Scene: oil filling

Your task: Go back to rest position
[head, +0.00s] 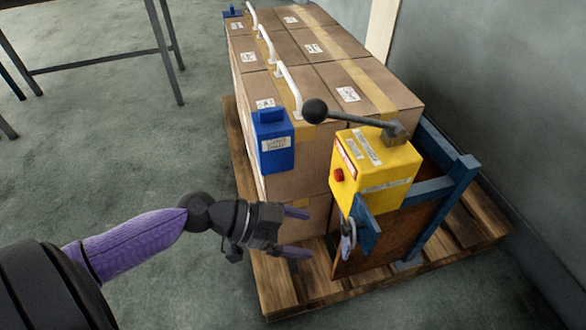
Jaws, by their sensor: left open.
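My left gripper (294,232) reaches in from the lower left on its purple and black arm. Its two fingers are apart and nothing shows between them. In the picture the fingers lie in front of the lower boxes, to the left of the yellow control box. My right gripper does not show in the head view.
A wooden pallet (290,295) carries stacked cardboard boxes (330,60) with white handles (289,85). A blue container (273,145) is at their near left side. A yellow box (375,172) with a black-knobbed lever (350,116) stands at right.

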